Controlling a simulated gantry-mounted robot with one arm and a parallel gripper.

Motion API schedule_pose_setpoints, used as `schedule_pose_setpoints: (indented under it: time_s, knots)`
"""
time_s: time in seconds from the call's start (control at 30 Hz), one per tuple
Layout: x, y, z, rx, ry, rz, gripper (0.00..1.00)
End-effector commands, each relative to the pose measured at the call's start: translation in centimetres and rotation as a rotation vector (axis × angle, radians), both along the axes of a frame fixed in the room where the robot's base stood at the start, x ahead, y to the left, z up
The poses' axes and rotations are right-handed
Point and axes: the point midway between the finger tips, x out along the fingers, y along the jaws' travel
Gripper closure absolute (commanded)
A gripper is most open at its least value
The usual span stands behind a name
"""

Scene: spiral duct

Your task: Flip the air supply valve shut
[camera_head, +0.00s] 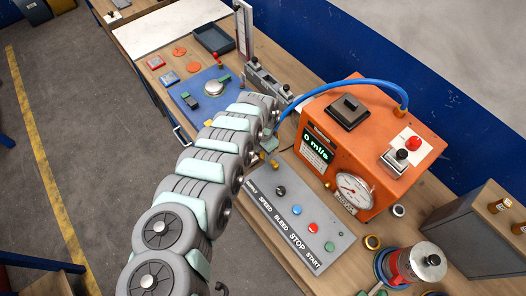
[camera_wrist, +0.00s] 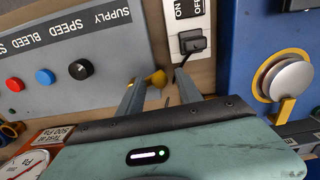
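The grey control panel (camera_head: 292,222) lies on the bench with the labels SUPPLY, SPEED, BLEED, STOP and START. Near its SUPPLY end, a small yellow valve handle (camera_wrist: 157,78) shows in the wrist view at the panel's edge. Its exact turn is hard to tell. My gripper (camera_wrist: 158,82) is open, with one finger on each side of the yellow handle in the picture; I cannot tell whether either finger touches it. In the head view my arm hides most of my gripper.
An orange tester (camera_head: 368,130) with a gauge and a 0 ml/s readout stands beside the panel, with a blue hose (camera_head: 345,82). A white ON/OFF switch (camera_wrist: 190,42) is right of the fingers. A blue mat (camera_head: 200,92) with a metal disc lies beyond.

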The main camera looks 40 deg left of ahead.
Motion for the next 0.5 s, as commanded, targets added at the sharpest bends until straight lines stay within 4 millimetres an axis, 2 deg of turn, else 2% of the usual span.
schedule_pose_setpoints:
  time_s: [0.07, 0.5]
  knots:
    - [0.0, -0.01, 0.0, 0.0, 0.0, 0.0, 0.65]
    - [-0.02, -0.02, 0.0, -0.001, 0.0, 0.0, 1.0]
